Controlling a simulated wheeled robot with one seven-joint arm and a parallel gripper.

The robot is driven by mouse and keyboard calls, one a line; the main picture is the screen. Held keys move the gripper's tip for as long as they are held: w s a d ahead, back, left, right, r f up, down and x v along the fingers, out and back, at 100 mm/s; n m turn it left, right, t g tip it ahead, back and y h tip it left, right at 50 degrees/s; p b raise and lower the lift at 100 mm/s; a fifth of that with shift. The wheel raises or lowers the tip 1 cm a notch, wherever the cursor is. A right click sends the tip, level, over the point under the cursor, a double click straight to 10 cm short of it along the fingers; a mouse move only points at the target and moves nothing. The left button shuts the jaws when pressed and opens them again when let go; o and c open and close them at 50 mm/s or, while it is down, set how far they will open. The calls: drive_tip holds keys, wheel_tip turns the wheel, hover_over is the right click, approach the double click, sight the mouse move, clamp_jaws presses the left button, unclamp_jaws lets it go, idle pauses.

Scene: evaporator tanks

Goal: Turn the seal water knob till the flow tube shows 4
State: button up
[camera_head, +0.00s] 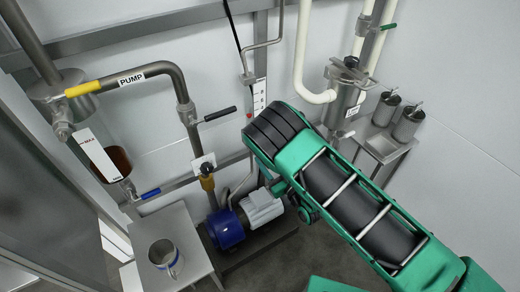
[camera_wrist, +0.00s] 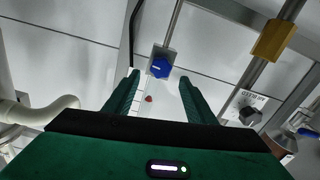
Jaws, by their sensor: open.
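A blue knob (camera_wrist: 160,67) sits on a small metal block at the end of a thin pipe in the wrist view; I take it as the seal water knob, though no label reads. My gripper (camera_wrist: 158,79) is open, its green fingers on either side of the knob's lower area, with nothing visible between them held. Contact cannot be told. The flow tube's white scale (camera_head: 259,96) is on the wall in the head view, with a red spot (camera_head: 250,114) low beside it. The red spot also shows in the wrist view (camera_wrist: 148,98). The scale numbers are too small to read. My arm hides the gripper in the head view.
A black knob (camera_wrist: 250,115) with a bleed label is right of my gripper. A yellow fitting (camera_wrist: 272,40) sits on a pipe above it. A blue pump (camera_head: 226,229) stands on the floor.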

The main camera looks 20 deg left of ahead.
drive_tip(key=shift+x, duration=2.85)
drive_tip(key=c, duration=1)
drive_tip(key=shift+c, duration=0.2)
